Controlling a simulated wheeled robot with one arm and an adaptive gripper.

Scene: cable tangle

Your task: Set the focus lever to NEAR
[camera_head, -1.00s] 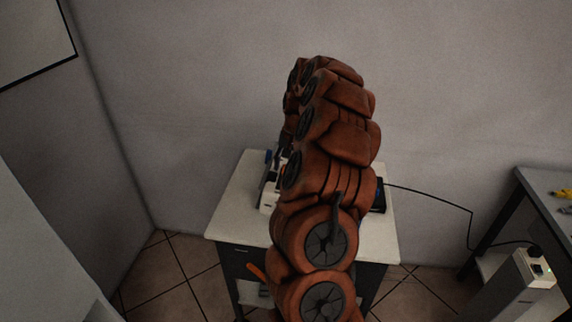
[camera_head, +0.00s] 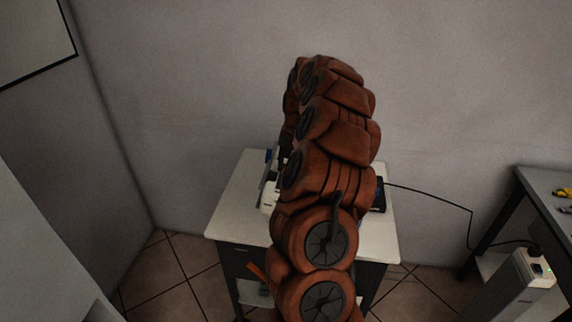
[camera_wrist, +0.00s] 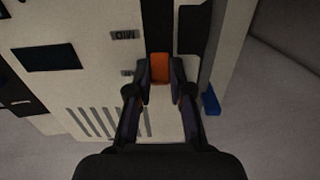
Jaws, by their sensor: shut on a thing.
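In the wrist view, my gripper (camera_wrist: 160,78) is shut on an orange lever knob (camera_wrist: 160,66), with one dark finger on each side of it. The knob sits at a dark slot in the pale device (camera_wrist: 88,75). A label reading "MID" (camera_wrist: 124,35) is printed beside the slot, above and left of the knob. A smaller label (camera_wrist: 127,72) just left of the knob is too small to read. In the head view, my arm hides the gripper and the lever; only a white part of the device (camera_head: 268,198) shows left of the arm.
The device stands on a white-topped table (camera_head: 228,206). A dark box (camera_head: 379,196) with a black cable (camera_head: 440,199) is at the table's right. A white power unit (camera_head: 528,284) stands on the right, by a grey bench (camera_head: 545,186). A blue piece (camera_wrist: 211,101) is near the device.

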